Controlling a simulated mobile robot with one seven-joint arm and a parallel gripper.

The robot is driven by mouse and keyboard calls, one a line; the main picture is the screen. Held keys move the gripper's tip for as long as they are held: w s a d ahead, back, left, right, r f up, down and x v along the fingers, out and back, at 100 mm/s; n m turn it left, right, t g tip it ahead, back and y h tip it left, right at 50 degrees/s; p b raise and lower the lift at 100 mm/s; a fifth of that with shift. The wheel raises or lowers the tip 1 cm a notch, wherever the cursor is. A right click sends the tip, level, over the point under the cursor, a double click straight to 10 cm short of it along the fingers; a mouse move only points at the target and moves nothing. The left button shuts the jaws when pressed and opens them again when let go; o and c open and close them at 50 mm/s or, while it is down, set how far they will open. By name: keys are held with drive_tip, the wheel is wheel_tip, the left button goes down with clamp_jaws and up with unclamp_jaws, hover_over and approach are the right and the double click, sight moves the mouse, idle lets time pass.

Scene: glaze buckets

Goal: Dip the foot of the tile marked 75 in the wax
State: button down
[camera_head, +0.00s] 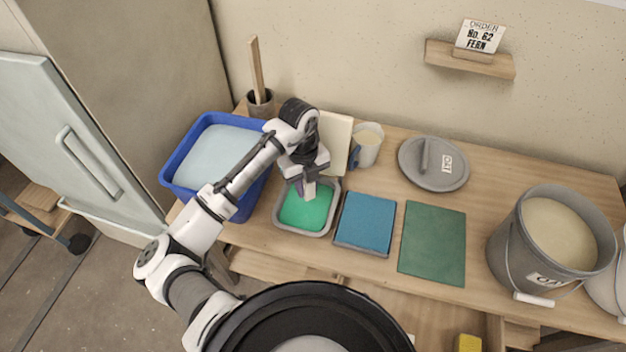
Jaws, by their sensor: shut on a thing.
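My gripper (309,187) points down over a grey tray (333,222) of bright green liquid or wax (303,212), near its back edge. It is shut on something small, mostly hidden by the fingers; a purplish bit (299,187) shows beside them. I cannot tell whether this is the tile, and no number 75 is legible. I cannot tell whether the held thing touches the green surface.
A blue tub (178,160) of pale liquid stands left. A cream board (335,143) and a cup (367,146) stand behind. Right are a blue pad (365,222), green mat (433,243), grey lid (409,158) and bucket (510,245). A shelf card (480,36) reads "ORDER No. 62 FERN".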

drive_tip(key=shift+f+b, duration=1.55)
drive_tip(key=shift+f, duration=0.75)
drive_tip(key=shift+f, duration=0.15)
drive_tip(key=shift+f+b, duration=0.65)
drive_tip(key=shift+f+b, duration=0.25)
drive_tip(key=shift+b, duration=0.05)
drive_tip(key=shift+r, duration=0.15)
drive_tip(key=shift+r+p, duration=1)
drive_tip(key=shift+r, duration=0.3)
idle(0.7)
drive_tip(key=shift+r+p, duration=1.5)
drive_tip(key=shift+r, duration=0.7)
